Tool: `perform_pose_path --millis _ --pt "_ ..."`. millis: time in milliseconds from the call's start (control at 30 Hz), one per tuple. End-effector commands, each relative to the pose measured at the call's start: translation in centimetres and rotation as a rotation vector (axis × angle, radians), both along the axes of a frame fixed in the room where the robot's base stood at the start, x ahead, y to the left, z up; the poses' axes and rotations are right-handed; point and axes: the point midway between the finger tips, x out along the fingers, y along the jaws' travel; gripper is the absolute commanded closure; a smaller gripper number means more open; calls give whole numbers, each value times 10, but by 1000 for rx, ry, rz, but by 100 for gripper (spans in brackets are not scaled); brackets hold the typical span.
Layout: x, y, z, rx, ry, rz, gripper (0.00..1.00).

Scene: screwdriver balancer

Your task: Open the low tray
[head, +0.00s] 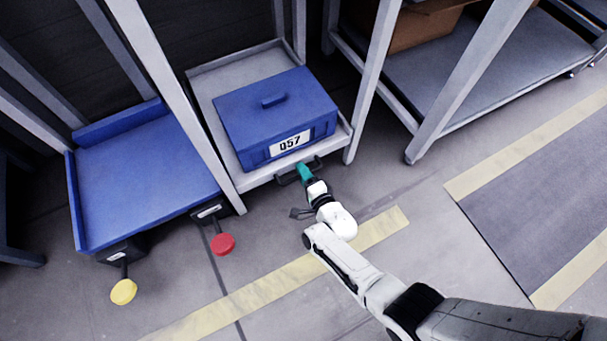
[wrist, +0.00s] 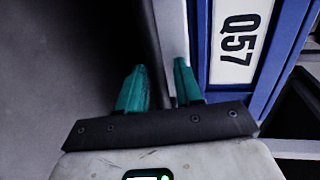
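The low tray (head: 209,82) is a light grey pull-out tray at floor level inside a grey frame, with a blue lidded box marked Q57 on it. A dark handle (head: 287,179) sits on its front edge. My gripper (head: 303,168), with teal fingers, is at the right part of this handle, close to the tray's front. In the wrist view my gripper (wrist: 160,70) has its two fingers apart, with a dark strip between them beside the tray's pale front edge (wrist: 174,35). Whether the fingers touch the handle is hidden.
The blue box (head: 272,110) rests on the tray. To the left is a blue platform (head: 145,165) with a red knob (head: 223,244) and a yellow knob (head: 123,291) in front. A grey shelf (head: 470,65) with a cardboard box stands right.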

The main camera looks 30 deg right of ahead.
Motion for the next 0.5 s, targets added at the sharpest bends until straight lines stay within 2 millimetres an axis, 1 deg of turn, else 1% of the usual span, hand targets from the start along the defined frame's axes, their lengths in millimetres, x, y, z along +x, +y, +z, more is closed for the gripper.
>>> perform_pose_path --millis 67,433,500 --pt "0 0 0 0 0 0 65" --pt "0 0 0 0 0 0 99" --pt "0 0 0 0 0 1 100"
